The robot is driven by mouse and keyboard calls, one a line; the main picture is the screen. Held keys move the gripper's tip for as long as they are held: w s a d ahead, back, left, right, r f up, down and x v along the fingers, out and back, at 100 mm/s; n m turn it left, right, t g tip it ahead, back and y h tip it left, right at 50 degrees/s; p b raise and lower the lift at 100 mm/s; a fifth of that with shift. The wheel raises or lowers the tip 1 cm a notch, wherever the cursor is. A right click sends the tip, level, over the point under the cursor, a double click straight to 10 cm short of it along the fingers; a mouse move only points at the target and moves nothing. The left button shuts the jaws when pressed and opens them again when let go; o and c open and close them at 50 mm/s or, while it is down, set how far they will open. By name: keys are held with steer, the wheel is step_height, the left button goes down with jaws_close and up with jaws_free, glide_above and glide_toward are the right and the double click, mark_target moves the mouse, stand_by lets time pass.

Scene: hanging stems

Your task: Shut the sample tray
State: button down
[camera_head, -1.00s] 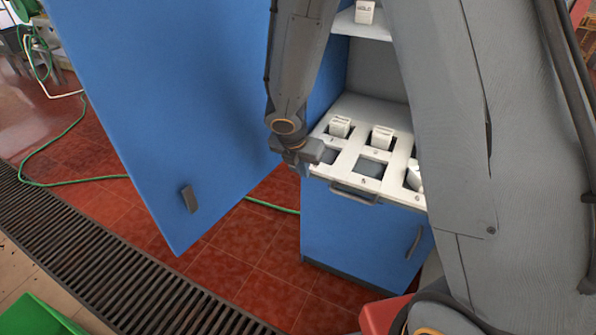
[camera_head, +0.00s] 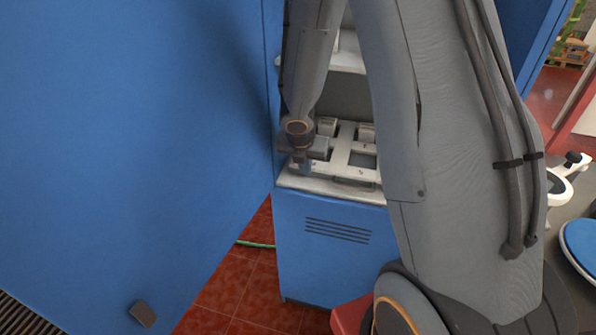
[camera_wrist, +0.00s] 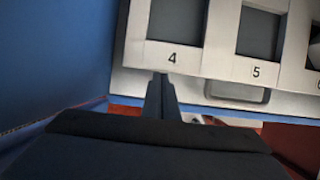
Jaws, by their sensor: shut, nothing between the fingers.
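The white sample tray (camera_head: 342,163) sits in the blue cabinet (camera_head: 325,262), its front edge over a white ledge (camera_head: 318,188). Its handle (camera_head: 353,183) is at the front, and in the wrist view the handle (camera_wrist: 238,92) is right of my fingers. The tray has numbered openings; 4 and 5 look empty. White boxes (camera_head: 327,125) stand in the back row. My gripper (camera_head: 302,168) is shut and empty, pointing down at the tray's front left, by number 4 in the wrist view (camera_wrist: 160,80). I cannot tell if it touches. My arm hides the tray's right side.
A large blue door (camera_head: 130,130) with a dark handle (camera_head: 142,313) stands open at the left, close to my gripper. A white shelf (camera_head: 348,60) is above the tray. A blue-topped round item (camera_head: 580,245) is at the right.

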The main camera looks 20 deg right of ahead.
steer(key=shift+w+d+r, duration=0.1)
steer(key=shift+w+d, duration=0.35)
steer(key=shift+w, duration=0.35)
steer(key=shift+s+a+b, duration=0.3)
steer(key=shift+s, duration=0.2)
steer(key=s+a+r+p, duration=0.2)
steer(key=s+a+r, duration=0.2)
steer(key=r, duration=0.5)
steer(key=shift+s+p, duration=0.3)
steer(key=shift+s, duration=0.7)
